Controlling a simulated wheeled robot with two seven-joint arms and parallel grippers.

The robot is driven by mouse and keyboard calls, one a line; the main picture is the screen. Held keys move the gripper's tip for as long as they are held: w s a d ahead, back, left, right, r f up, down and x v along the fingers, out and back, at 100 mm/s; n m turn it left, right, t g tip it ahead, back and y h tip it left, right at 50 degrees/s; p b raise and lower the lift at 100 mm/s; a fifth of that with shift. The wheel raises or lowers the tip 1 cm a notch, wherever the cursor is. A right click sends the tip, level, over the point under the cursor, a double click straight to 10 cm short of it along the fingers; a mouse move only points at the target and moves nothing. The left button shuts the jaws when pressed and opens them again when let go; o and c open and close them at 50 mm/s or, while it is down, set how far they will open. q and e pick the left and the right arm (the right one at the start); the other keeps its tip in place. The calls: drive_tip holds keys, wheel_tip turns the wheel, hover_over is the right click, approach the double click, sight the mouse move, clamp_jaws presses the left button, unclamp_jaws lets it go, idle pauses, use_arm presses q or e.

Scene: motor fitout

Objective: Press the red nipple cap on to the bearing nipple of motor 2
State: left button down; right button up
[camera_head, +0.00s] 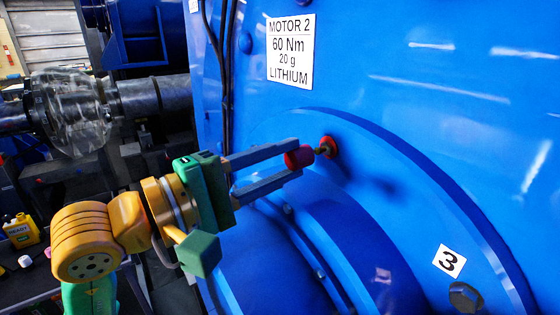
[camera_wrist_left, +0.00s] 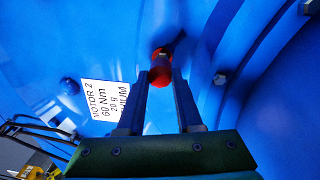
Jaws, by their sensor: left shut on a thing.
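My left gripper (camera_head: 296,157) is shut on the red nipple cap (camera_head: 297,158), held between its fingertips in front of the big blue motor 2 (camera_head: 420,120). The bearing nipple (camera_head: 321,151) is a small dark brass fitting on a red round base (camera_head: 329,147) on the motor face. The cap is in line with the nipple and very close to its tip; whether they touch I cannot tell. My right gripper is not in view.
A white label (camera_head: 291,50) reads "MOTOR 2, 60 Nm, 20 g, LITHIUM". A "3" tag (camera_head: 449,261) sits by a bolt (camera_head: 466,296) at lower right. Black cables (camera_head: 226,70) run down the motor's left edge. A shaft with a clear guard (camera_head: 75,110) and a yellow bottle (camera_head: 21,230) are at left.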

sight(288, 161)
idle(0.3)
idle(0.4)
use_arm(q)
drive_tip(key=shift+b, duration=0.45)
idle(0.4)
drive_tip(key=shift+x, duration=1.55)
